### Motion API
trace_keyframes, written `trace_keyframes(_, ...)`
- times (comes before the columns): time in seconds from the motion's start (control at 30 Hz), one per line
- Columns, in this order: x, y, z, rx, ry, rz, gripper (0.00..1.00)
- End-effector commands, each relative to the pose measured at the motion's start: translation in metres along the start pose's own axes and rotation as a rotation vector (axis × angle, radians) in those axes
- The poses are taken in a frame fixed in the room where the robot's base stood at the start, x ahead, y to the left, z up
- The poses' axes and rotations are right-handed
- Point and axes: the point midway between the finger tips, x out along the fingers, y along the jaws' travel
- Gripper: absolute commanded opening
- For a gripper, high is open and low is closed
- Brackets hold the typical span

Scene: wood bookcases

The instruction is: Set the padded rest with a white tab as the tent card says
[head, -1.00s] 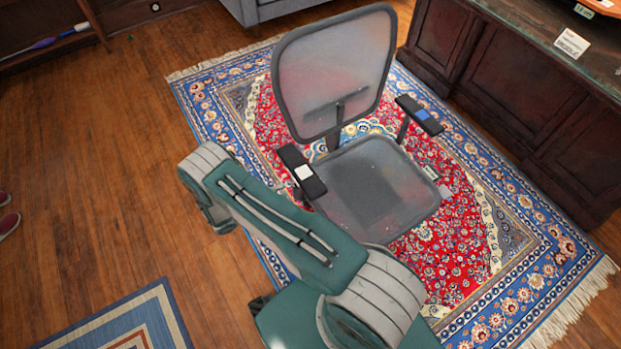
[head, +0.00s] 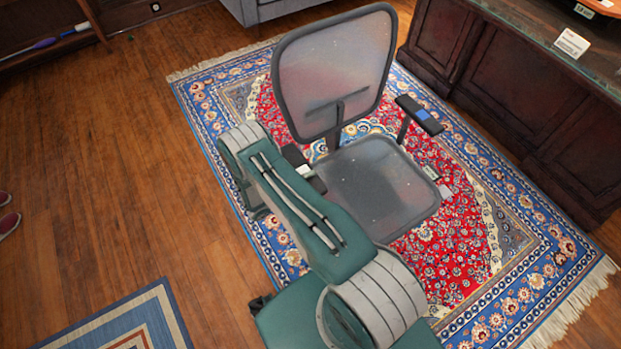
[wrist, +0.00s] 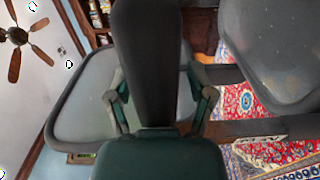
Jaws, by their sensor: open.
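The padded rest with a white tab (head: 293,156) is the dark armrest on the office chair's left side in the head view. Its white tab (head: 305,171) shows partly beside my arm, which covers part of the pad. The white tent card (head: 571,43) stands on the desk at upper right; its writing is too small to read. My gripper (wrist: 160,95) is open in the wrist view, its fingers on either side of a dark shape (wrist: 147,50) that looks like the pad. I cannot tell whether they touch it. In the head view the fingers are hidden behind my arm.
The other armrest (head: 420,114) has a blue tab. The mesh chair back (head: 335,70) and seat (head: 375,190) are close to my arm. The chair stands on a patterned rug (head: 470,250). A dark wooden desk (head: 520,90) is at right.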

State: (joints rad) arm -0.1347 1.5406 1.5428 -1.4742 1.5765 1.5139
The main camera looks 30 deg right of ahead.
Motion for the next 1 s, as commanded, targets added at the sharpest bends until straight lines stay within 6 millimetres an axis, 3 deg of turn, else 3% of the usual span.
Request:
trace_keyframes(0.17, 0.0, 0.0, 0.0, 0.0, 0.0, 0.0, 0.7)
trace_keyframes(0.3, 0.0, 0.0, 0.0, 0.0, -0.001, 0.0, 0.08)
trace_keyframes(0.33, 0.0, 0.0, 0.0, 0.0, -0.001, 0.0, 0.0)
trace_keyframes(0.57, 0.0, -0.002, 0.0, -0.001, -0.001, 0.0, 0.0)
trace_keyframes(0.83, 0.001, -0.027, 0.001, -0.003, -0.002, -0.002, 0.0)
trace_keyframes(1.0, 0.001, -0.029, 0.001, -0.001, -0.003, -0.002, 0.0)
